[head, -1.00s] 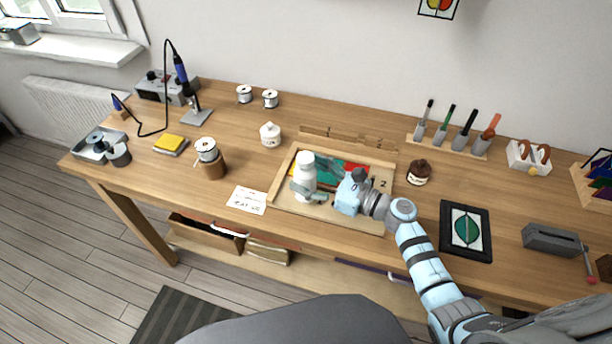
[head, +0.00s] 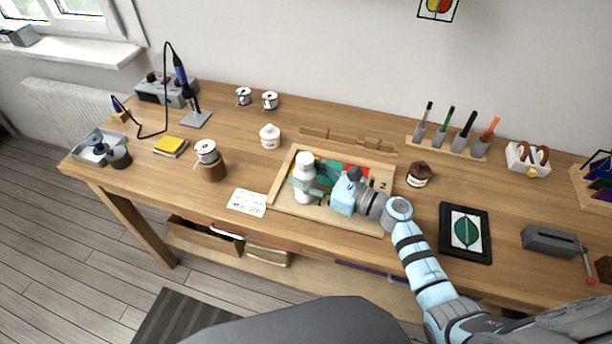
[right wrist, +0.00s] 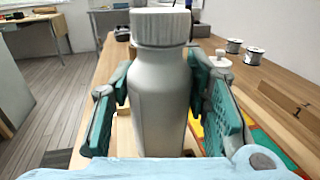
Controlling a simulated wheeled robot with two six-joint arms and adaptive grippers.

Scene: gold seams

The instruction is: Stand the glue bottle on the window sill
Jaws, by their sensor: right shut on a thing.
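The glue bottle (head: 304,172) is white with a ribbed cap and stands upright over the wooden tray (head: 282,197) on the workbench. My right gripper (head: 304,188) is shut on its body. In the right wrist view the bottle (right wrist: 158,90) fills the middle, with the green finger pads of my right gripper (right wrist: 160,105) on both sides. I cannot tell whether its base touches the tray. The window sill (head: 80,58) is white and lies at the upper left, beyond the bench. My left gripper is not in view.
A grey box (head: 22,36) sits at the sill's left part; the sill's right part is clear.

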